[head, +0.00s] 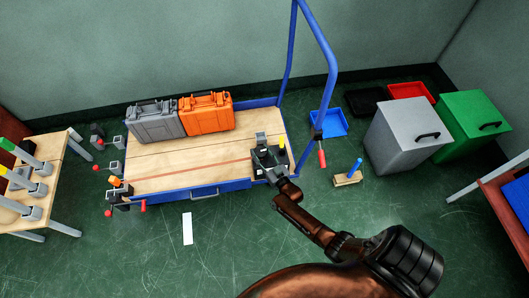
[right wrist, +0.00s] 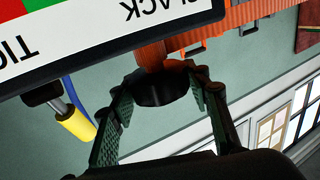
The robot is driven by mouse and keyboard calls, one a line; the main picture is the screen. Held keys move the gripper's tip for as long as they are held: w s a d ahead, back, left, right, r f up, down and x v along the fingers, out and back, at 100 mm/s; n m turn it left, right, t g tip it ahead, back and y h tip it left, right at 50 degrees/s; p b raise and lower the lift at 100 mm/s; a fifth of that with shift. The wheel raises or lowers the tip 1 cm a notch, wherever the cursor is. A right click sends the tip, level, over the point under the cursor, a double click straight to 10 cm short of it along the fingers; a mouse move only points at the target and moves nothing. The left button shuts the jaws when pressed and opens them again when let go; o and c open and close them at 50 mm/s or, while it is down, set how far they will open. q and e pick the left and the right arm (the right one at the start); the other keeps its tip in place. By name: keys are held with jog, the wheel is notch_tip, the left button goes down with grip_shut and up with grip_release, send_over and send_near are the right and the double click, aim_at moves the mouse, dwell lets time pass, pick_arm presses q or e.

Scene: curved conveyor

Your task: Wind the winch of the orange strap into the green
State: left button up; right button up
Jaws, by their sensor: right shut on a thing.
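My right gripper (head: 268,150) is at the right front corner of the blue trolley (head: 206,191), by a dark winch (head: 262,173). In the right wrist view its fingers (right wrist: 165,78) close around a dark round piece with an orange-red part (right wrist: 150,52) behind it, seemingly the winch handle. My left gripper is out of view.
A grey case (head: 155,124) and an orange case (head: 206,115) stand on the deck. A yellow-tipped lever (right wrist: 76,126) is close beside the gripper. Red-handled cranks (head: 143,206) line the trolley's left end. Grey (head: 395,138) and green (head: 470,120) bins stand at the right.

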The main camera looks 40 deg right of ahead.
jog(key=shift+a+r+m+h, duration=0.1)
jog(key=shift+a+m+h, duration=0.05)
jog(key=shift+m+h, duration=0.4)
jog(key=shift+m+g+h+p, duration=0.5)
jog(key=shift+m+h, duration=0.15)
jog(key=shift+h, duration=0.4)
jog(key=shift+m+g+h, duration=0.5)
jog(key=shift+m+h, duration=0.2)
jog(key=shift+h, duration=0.5)
jog(key=shift+f+m+g+h, duration=0.2)
jog(key=shift+m+g+h, duration=0.2)
jog(key=shift+h, duration=0.1)
jog(key=shift+m+g+h+b, duration=0.3)
jog(key=shift+m+g+h, duration=0.25)
jog(key=shift+h, duration=0.25)
jog(key=shift+m+g+h, duration=0.65)
jog(key=shift+m+h, duration=0.1)
jog(key=shift+h, duration=0.05)
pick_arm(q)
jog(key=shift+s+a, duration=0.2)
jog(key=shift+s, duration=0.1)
pick_arm(e)
jog(key=shift+r, duration=0.1)
